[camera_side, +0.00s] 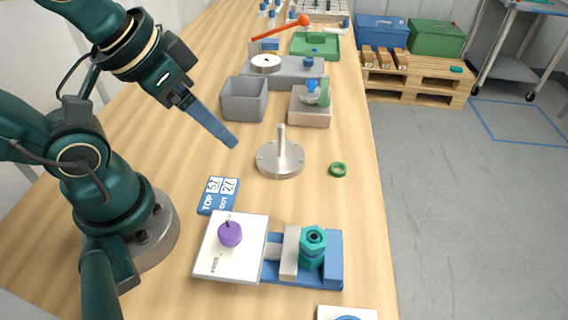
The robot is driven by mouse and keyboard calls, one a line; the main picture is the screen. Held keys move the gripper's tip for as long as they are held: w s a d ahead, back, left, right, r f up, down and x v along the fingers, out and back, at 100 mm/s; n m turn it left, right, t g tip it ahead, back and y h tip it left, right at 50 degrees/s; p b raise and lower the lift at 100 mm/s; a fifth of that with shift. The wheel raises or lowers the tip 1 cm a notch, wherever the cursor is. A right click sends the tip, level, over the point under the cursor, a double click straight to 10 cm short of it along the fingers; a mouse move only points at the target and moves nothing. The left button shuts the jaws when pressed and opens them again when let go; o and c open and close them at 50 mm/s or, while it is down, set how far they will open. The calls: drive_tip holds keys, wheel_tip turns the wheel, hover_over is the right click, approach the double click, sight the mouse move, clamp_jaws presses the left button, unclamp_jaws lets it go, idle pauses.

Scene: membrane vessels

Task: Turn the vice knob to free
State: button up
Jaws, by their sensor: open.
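The vice (334,262) is blue with a grey jaw (289,252), near the front of the bench. A teal hex-topped part (313,246) stands in it, beside the grey jaw. A purple knob (229,233) sits on a white plate (238,264) at the vice's left. A dark pointer mark shows at the knob's upper edge; the small lettering on the plate is too small to read. My gripper (232,143) is up and behind the knob, in free air over the bench, apart from everything. Its blue fingers overlap in this view, and nothing shows between them.
A metal disc with an upright post (280,158) stands near my gripper, with a green ring (338,170) to its right. A blue label card (219,195) lies behind the white plate. A grey bin (244,100) and a grey block (310,112) stand farther back.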

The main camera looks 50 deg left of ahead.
drive_tip(key=m, duration=0.2)
drive_tip(key=m+g, duration=0.5)
drive_tip(key=m, duration=1.6)
hover_over(229, 230)
drive_tip(key=f, duration=0.5)
drive_tip(key=shift+w+a, duration=0.1)
drive_tip(key=shift+w, duration=0.15)
drive_tip(key=shift+s+f+g, duration=0.25)
drive_tip(key=shift+f+g, duration=0.05)
drive_tip(key=shift+f, duration=2.35)
clamp_jaws()
